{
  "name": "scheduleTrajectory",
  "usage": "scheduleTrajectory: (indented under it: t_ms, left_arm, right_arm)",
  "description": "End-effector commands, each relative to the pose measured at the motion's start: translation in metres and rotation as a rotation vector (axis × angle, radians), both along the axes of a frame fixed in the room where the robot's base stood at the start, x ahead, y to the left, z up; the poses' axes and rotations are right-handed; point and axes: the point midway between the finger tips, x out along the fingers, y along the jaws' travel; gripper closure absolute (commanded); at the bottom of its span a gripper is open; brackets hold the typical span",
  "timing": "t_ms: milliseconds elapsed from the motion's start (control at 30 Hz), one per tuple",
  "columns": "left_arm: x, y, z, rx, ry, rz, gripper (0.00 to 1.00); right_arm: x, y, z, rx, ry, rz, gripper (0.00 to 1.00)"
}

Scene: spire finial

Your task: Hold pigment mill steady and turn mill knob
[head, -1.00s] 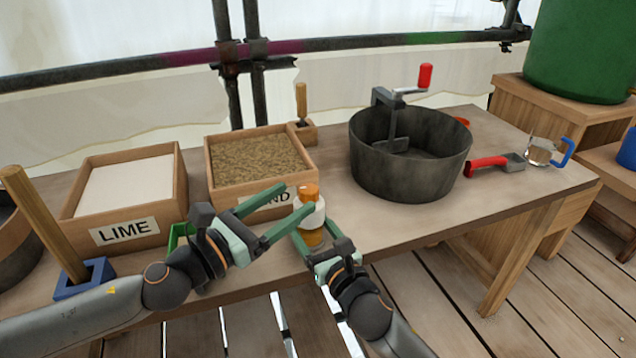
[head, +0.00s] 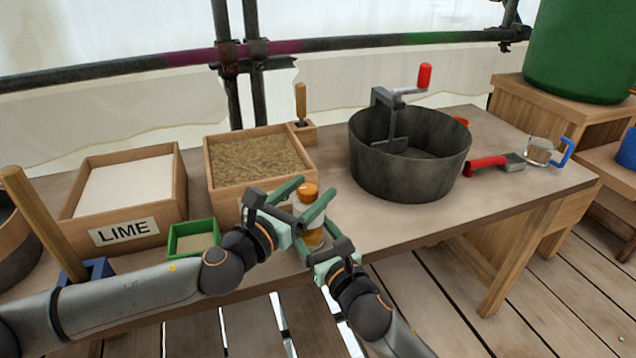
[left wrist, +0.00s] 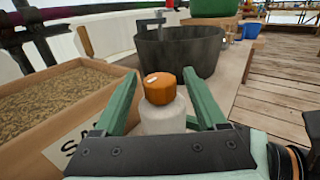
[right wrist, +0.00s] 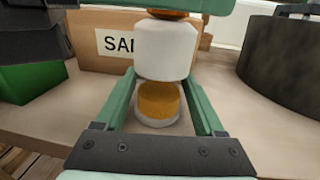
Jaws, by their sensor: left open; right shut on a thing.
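The pigment mill stands upright on the table in front of the sand box. Its orange knob (head: 308,190) tops a white body (right wrist: 165,50), with an orange lower section (right wrist: 158,100) and pale base beneath. My left gripper (head: 310,200) is open, its fingers on either side of the mill's top; in the left wrist view the knob (left wrist: 160,88) sits between the fingers with gaps at both sides. My right gripper (right wrist: 160,105) is shut on the mill's lower part. The left gripper hides part of the mill in the head view.
The sand box (head: 258,160) is just behind the mill. A lime box (head: 130,190) and a small green tray (head: 192,228) are to the left. A large dark tub (head: 410,170) with a red-handled crank stands right. The table front right of the mill is clear.

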Motion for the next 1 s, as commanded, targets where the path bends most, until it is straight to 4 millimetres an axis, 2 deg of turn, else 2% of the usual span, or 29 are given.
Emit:
scheduleTrajectory:
  t_ms: [233, 633, 1000]
  left_arm:
    - [0.02, -0.015, 0.0, -0.001, 0.0, -0.001, 0.26]
    - [0.024, -0.017, 0.0, -0.001, 0.001, -0.001, 0.27]
    - [0.024, -0.017, 0.0, 0.0, 0.0, -0.001, 0.69]
  right_arm:
    - [0.0, 0.0, 0.0, 0.0, 0.001, 0.0, 0.92]
    - [0.0, 0.0, 0.0, 0.0, 0.001, 0.0, 0.92]
    - [0.0, 0.0, 0.0, 0.0, 0.001, 0.0, 0.92]
